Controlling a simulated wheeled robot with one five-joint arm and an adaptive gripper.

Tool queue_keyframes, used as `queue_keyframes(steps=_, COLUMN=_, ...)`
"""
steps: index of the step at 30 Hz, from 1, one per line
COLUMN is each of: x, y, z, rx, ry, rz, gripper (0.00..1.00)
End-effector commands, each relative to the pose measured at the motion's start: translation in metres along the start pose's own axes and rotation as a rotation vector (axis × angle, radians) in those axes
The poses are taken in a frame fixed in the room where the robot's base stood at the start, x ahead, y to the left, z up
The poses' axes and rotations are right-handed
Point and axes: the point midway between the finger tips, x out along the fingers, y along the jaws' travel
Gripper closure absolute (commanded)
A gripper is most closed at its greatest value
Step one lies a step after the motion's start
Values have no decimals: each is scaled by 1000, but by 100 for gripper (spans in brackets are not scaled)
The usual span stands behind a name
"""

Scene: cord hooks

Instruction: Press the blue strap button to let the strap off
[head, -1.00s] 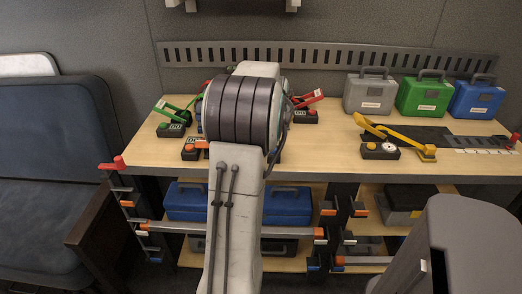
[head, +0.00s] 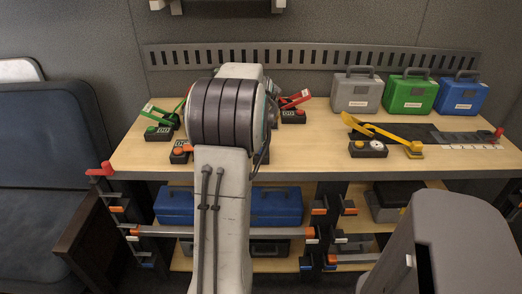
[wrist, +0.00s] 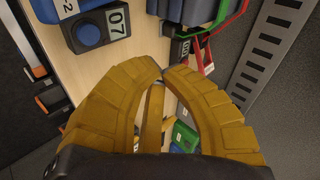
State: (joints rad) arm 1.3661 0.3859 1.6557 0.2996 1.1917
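The blue button (wrist: 88,33) shows in the wrist view at upper left. It is a round cap on a dark box with a white label reading 07 (wrist: 117,20). A blue-grey part (wrist: 180,10), perhaps the blue strap's, stands to its right at the top edge. My gripper (wrist: 161,71) has two ochre, curved fingers whose tips meet, with nothing held between them. The tips appear right of and below the button in the wrist view, apart from it. In the head view my arm hides the gripper and the blue button.
Green (head: 157,134), orange (head: 181,151) and red (head: 293,115) button boxes flank my arm on the wooden table (head: 310,150). A yellow lever (head: 385,134) stands to the right. Grey (head: 357,92), green (head: 410,93) and blue (head: 461,95) toolboxes stand behind it. A slotted rail (head: 310,57) runs along the wall.

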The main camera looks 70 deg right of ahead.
Motion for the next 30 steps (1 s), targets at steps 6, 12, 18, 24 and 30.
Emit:
queue_keyframes(steps=6, x=0, y=0, z=0, rx=-1, ry=0, rz=1, gripper=100)
queue_keyframes(steps=12, x=7, y=6, z=3, rx=-2, ry=-1, rz=1, gripper=100)
queue_keyframes(steps=18, x=22, y=21, z=8, rx=-2, ry=-1, rz=3, gripper=100)
queue_keyframes(steps=24, x=38, y=37, z=15, rx=-2, ry=-1, rz=3, gripper=100)
queue_keyframes(steps=30, x=53, y=51, z=20, rx=-2, ry=0, rz=0, gripper=100)
